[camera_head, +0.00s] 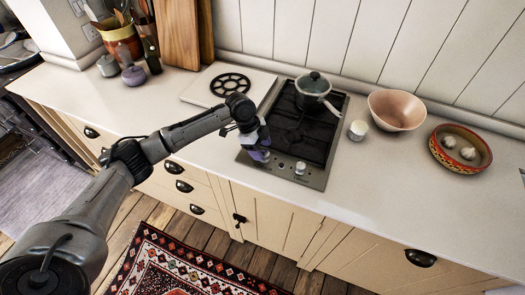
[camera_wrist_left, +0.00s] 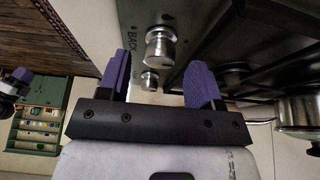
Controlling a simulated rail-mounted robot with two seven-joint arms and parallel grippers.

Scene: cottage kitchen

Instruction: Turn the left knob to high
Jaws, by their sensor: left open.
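The black hob (camera_head: 312,176) is set in the white counter, with metal knobs along its front edge. My left gripper (camera_head: 262,153) is over the hob's front left corner and hides the left knob in the head view. The right knob (camera_head: 300,168) shows clear of it. In the left wrist view my purple fingers (camera_wrist_left: 158,65) are spread apart. The nearer silver knob, which looks like the left one (camera_wrist_left: 160,46), appears in line with the gap, by the word "BACK". The other knob (camera_wrist_left: 150,81) appears farther off between the fingers. I cannot tell whether a finger touches a knob.
A lidded pot (camera_head: 313,84) stands on the back of the hob. A white jar (camera_head: 358,130), a pink bowl (camera_head: 397,110) and a patterned bowl (camera_head: 442,155) stand to the right. A board with a black trivet (camera_head: 230,85) lies behind my arm. The counter front left is clear.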

